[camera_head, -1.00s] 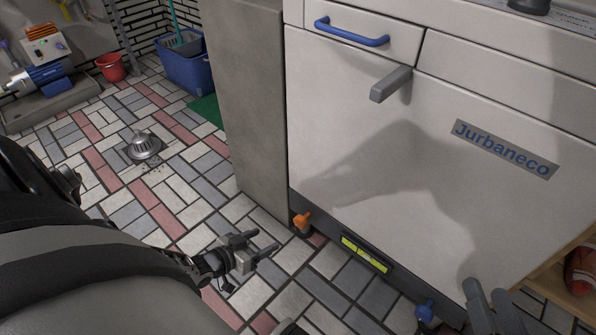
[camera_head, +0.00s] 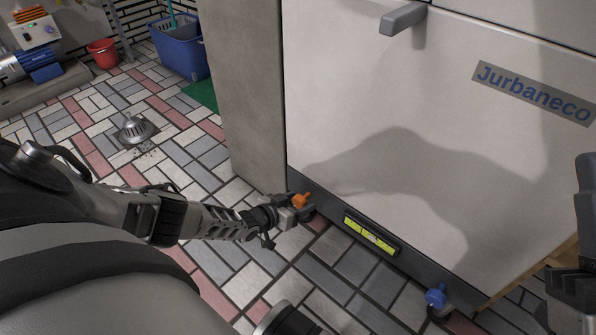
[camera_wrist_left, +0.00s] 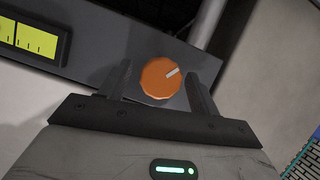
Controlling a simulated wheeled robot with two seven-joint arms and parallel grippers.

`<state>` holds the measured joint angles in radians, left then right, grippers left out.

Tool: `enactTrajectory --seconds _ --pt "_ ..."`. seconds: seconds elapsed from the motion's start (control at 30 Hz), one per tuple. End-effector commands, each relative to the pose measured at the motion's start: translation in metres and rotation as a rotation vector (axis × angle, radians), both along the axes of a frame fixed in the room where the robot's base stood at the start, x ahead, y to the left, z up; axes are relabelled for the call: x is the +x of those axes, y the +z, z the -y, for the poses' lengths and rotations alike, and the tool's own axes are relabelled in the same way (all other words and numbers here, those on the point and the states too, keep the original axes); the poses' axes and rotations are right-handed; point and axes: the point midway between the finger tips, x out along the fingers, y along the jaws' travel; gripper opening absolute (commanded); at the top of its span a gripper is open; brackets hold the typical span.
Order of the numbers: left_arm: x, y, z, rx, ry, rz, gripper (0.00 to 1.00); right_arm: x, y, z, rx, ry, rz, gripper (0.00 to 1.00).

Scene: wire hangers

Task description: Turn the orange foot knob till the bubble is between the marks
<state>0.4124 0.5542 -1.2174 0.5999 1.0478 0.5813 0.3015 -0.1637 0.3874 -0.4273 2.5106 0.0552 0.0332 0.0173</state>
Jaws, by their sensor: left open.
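The orange foot knob (camera_head: 300,200) sits at the lower left corner of the white appliance. In the left wrist view the knob (camera_wrist_left: 161,78) is round and faceted, with a pale pointer mark aimed to the upper right. My left gripper (camera_head: 304,211) is open at the knob, with one finger on each side of it; gaps show between fingers and knob. The yellow-green level (camera_head: 371,236) is on the dark base strip right of the knob. Part of it shows in the left wrist view (camera_wrist_left: 36,39) with black marks; I cannot make out the bubble. My right gripper (camera_head: 575,285) is partly visible at the right edge.
A blue foot knob (camera_head: 436,297) is at the base's right end. A grey panel (camera_head: 240,95) stands left of the appliance front (camera_head: 400,120). A floor drain (camera_head: 135,130), a blue bin (camera_head: 180,50) and a red bucket (camera_head: 103,52) are farther left on open tiled floor.

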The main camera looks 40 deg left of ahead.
Motion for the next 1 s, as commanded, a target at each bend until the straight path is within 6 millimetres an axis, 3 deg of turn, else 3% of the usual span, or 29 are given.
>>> enactTrajectory --seconds 0.33,0.5,1.0 --pt "0.0034 -0.0005 0.0005 0.0 0.0 0.0 0.62 -0.0029 0.0039 -0.0007 -0.009 -0.002 0.042 0.36" --pt "0.0032 -0.0006 0.0005 0.0 0.0 0.0 0.17 -0.0027 0.0038 -0.0006 -0.009 -0.002 0.041 0.36" --pt "0.0022 -0.0001 0.0012 0.105 0.003 0.008 0.18 0.0022 0.0015 -0.0004 0.003 0.006 -0.028 0.36"
